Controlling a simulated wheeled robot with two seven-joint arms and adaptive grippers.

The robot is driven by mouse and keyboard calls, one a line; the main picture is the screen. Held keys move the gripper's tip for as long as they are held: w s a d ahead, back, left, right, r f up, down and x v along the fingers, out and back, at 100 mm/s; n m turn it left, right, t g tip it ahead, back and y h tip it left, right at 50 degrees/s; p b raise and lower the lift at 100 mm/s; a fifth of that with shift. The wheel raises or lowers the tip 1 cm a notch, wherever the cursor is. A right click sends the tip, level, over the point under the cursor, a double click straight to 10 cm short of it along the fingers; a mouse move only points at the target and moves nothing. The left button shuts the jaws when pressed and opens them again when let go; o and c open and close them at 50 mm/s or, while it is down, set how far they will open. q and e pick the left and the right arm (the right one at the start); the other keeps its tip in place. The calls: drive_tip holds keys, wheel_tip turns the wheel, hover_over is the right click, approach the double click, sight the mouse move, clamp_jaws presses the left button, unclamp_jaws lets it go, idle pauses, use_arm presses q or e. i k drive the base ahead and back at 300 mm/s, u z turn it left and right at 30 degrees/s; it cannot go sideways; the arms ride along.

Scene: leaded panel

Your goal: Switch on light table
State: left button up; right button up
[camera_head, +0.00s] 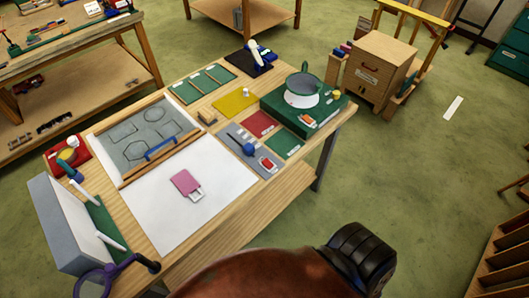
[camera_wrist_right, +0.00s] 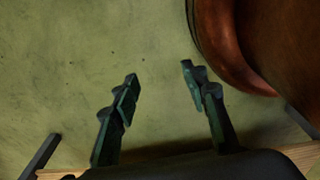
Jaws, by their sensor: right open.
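A flat white panel (camera_head: 170,215) lies on the wooden workbench, below a grey pattern board (camera_head: 150,137) with drawn shapes; it looks like the light table, but I cannot tell whether it is lit. A pink piece with a pale end (camera_head: 186,184) lies on it. To its right, a grey control plate (camera_head: 237,141) carries a blue knob (camera_head: 249,149) and a red and white switch (camera_head: 267,164). My right gripper (camera_wrist_right: 160,75) is open and empty above green floor in the right wrist view, apart from these things. My left gripper is not in view.
A grey upright box (camera_head: 62,225) stands at the left front. A wooden drawer cabinet (camera_head: 380,65) stands behind. Floor right of the bench is largely clear.

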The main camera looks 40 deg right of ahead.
sight(267, 163)
drive_tip(key=z, duration=0.35)
drive_tip(key=k, duration=0.45)
drive_tip(key=z, duration=1.05)
drive_tip(key=i, duration=0.95)
drive_tip(key=u, duration=0.5)
